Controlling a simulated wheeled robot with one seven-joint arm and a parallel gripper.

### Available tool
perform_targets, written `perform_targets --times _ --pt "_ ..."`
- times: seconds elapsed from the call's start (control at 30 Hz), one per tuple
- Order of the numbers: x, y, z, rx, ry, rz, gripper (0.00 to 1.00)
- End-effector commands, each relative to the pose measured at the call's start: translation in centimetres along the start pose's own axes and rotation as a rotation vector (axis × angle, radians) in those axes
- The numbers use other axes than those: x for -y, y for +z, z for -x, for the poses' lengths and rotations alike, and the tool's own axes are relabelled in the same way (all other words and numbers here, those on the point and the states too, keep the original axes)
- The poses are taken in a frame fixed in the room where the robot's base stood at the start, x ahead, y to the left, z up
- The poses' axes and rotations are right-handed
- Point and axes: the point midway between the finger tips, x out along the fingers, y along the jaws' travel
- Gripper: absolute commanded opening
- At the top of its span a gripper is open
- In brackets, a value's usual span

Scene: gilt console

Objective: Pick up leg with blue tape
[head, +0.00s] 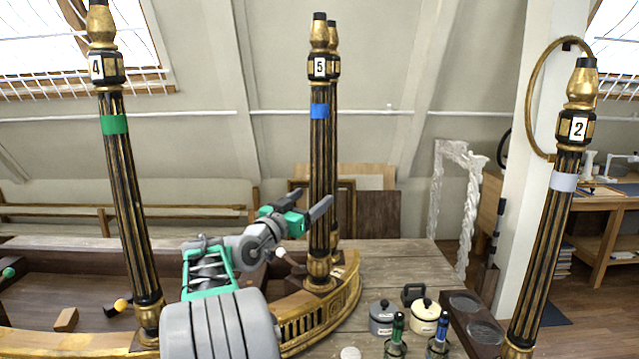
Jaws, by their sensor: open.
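The leg with blue tape (320,150) stands upright near the middle of the head view. It is a dark fluted column with gilt ends, a "5" label and a blue band below the label. Its foot rests on the curved gilt console frame (318,318). My gripper (308,203) is open, at the lower part of this leg. One grey finger overlaps the leg in the picture, and I cannot tell whether it touches. Nothing shows held between the fingers.
Another leg (334,120) stands close behind, mostly hidden. A green-taped leg "4" (122,180) stands left, and a pale-taped leg "2" (548,240) stands right. Two lidded pots (383,318) (425,314) and small bottles stand on the wooden table (400,262) at lower right.

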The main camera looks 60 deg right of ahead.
Motion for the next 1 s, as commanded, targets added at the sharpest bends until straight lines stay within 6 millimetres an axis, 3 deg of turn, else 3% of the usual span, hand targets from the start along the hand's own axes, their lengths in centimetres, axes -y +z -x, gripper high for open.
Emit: perform_targets --times 0.3,0.57,1.0 --pt "0.4 0.2 -5.2 0.004 -0.001 0.002 0.75" --pt "0.5 0.5 -5.5 0.004 -0.005 0.000 0.75" --pt "0.5 0.5 -5.4 0.004 -0.005 0.001 0.39"
